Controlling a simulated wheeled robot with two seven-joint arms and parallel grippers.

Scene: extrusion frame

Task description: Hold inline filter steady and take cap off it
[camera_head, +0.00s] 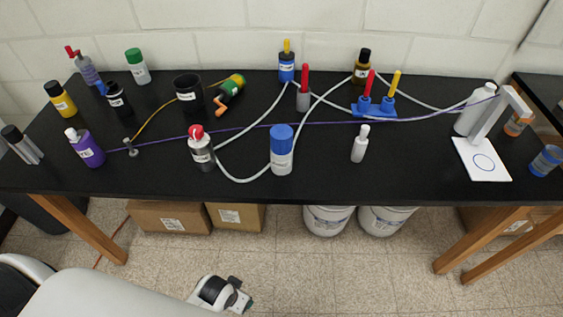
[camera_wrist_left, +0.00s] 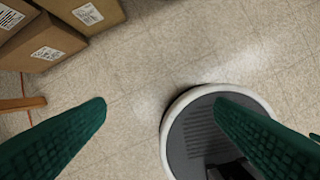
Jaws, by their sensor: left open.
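A white cylinder with a ribbed blue cap (camera_head: 281,150) stands upright at the front middle of the black bench. A grey cylinder with a red cap (camera_head: 201,148) stands to its left. White tubing runs by both, and I cannot tell for sure which one is the inline filter. Both caps are on. My left gripper (camera_wrist_left: 160,101) shows in the left wrist view as two green ribbed fingers spread apart, empty, over the floor and away from the bench. My right gripper is not in view.
A small white bottle (camera_head: 359,143) stands right of the blue-capped cylinder. A purple bottle (camera_head: 86,148) is at the left, a blue holder (camera_head: 374,108) at the back right and a white stand (camera_head: 482,158) at the right. Boxes (camera_head: 168,217) and buckets (camera_head: 330,219) sit under the bench.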

